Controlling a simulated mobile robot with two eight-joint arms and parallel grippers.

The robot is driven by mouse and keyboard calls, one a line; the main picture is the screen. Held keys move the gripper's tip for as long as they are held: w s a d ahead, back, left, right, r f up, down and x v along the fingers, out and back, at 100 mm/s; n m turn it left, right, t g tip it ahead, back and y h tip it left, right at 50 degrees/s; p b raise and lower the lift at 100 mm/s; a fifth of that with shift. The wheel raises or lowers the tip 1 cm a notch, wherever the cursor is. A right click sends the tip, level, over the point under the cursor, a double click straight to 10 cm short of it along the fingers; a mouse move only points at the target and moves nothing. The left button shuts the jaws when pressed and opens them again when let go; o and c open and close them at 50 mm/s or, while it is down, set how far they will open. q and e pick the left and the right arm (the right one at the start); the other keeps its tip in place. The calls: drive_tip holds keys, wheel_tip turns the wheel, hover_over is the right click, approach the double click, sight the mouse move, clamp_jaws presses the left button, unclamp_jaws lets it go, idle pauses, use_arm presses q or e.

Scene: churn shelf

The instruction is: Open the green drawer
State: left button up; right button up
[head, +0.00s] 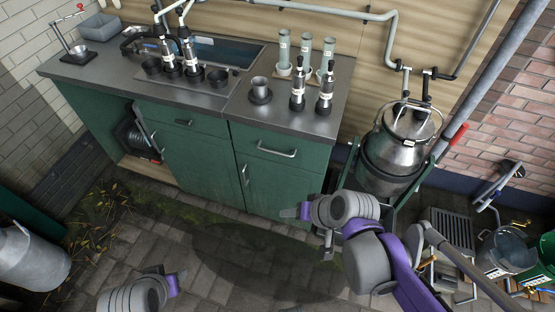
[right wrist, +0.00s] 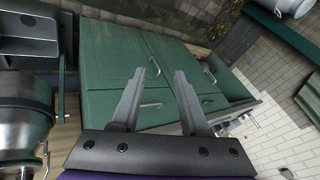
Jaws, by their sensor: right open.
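A green drawer (head: 278,146) with a silver bar handle (head: 276,150) sits under the counter at the right, its front flush with the cabinet. In the right wrist view, the right drawer's handle (right wrist: 152,105) shows between the spread fingers (right wrist: 160,75), farther off. My left gripper (head: 168,277) is low at the bottom of the head view; its jaws are unclear.
The steel counter (head: 215,103) carries cups, dark-topped bottles and tall tubes. A metal churn (head: 404,135) stands in a frame right of the cabinet. Glass vessels and a floor grate (head: 452,228) are at the far right. Paving before the cabinet is clear.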

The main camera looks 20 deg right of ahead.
drive_tip(key=w+d+f+m+t+y+b, duration=0.1)
drive_tip(key=w+f+m+t+y+b, duration=0.1)
drive_tip(key=w+f+m+b, duration=0.3)
drive_tip(key=w+f+t+y+b, duration=0.1)
drive_tip(key=w+f+y+b, duration=0.15)
drive_tip(key=w, duration=0.55)
drive_tip(key=m+t+y+b, duration=0.2)
drive_tip(key=m+t+b, duration=0.3)
drive_tip(key=t+b, duration=0.1)
approach(275, 152)
drive_tip(key=shift+g+h, duration=0.25)
drive_tip(key=shift+g, duration=0.05)
drive_tip(key=b+x, duration=0.1)
drive_tip(key=x, duration=0.9)
drive_tip(key=shift+w+b, duration=0.1)
drive_tip(key=shift+b, duration=0.2)
use_arm(q)
wheel_tip(275, 152, down, 20)
drive_tip(key=shift+w+r+g, duration=0.25)
drive_tip(key=shift+w+g, duration=0.05)
use_arm(e)
drive_tip(key=shift+c, duration=0.2)
clamp_jaws()
